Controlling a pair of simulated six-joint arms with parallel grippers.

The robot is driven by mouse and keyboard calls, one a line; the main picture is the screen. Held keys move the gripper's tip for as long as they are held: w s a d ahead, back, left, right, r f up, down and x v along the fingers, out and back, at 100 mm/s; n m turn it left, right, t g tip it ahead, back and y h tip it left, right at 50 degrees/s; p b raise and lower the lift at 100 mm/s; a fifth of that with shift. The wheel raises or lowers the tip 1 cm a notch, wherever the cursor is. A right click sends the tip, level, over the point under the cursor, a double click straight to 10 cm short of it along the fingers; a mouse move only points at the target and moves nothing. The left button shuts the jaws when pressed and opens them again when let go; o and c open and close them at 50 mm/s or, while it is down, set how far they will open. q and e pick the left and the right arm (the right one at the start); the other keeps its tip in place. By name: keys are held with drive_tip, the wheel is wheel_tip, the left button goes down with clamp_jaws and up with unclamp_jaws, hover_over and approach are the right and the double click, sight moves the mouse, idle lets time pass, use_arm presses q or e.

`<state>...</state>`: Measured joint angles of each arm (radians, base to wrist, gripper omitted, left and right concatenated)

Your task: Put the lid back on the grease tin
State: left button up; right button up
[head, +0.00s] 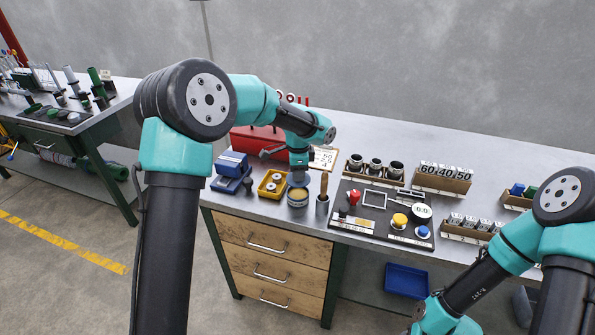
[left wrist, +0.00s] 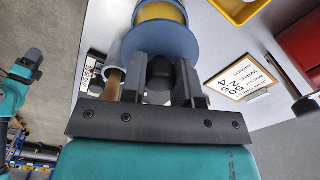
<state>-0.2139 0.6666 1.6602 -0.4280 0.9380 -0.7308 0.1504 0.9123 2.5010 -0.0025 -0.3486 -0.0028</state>
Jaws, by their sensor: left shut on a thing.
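The grease tin (head: 297,199) stands open near the front edge of the bench, with yellow grease showing inside. Its grease also shows at the top of the left wrist view (left wrist: 160,12). My left gripper (head: 298,172) is above the tin, pointing down. Its fingers (left wrist: 160,82) are shut on the dark knob of the round blue-grey lid (left wrist: 185,45). The lid also shows in the head view (head: 300,181), held above the tin and apart from it. My right gripper is outside the head view; only its arm shows at the right.
A dark panel (head: 383,215) lies further right. A card (head: 324,158) and red toolbox (head: 255,141) are behind.

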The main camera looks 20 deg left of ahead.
use_arm(q)
drive_tip(key=shift+f, duration=2.55)
drive_tip(key=o, duration=1)
drive_tip(key=shift+r, duration=0.1)
wheel_tip(320, 180, up, 17)
drive_tip(key=shift+r, duration=0.1)
